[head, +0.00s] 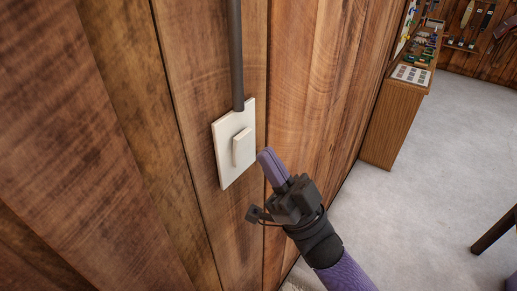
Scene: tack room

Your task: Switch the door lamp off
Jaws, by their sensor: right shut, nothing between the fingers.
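A cream wall switch plate (224,175) with a raised rocker (243,147) is fixed to the wooden wall, left of the picture's middle. A dark conduit (236,55) runs down the wall to its top edge. My right gripper (264,156) is shut and empty, its purple fingertips just right of the rocker, near the plate's right edge. I cannot tell whether the fingertips touch the plate. The lamp itself is not in view. My left gripper is not in view.
The plank wall (110,150) fills the left side. A wooden cabinet (393,125) with small items on top stands along it farther back. Tools hang on the far wall. The pale floor (430,190) is open at right, with a dark furniture leg (494,232) at the edge.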

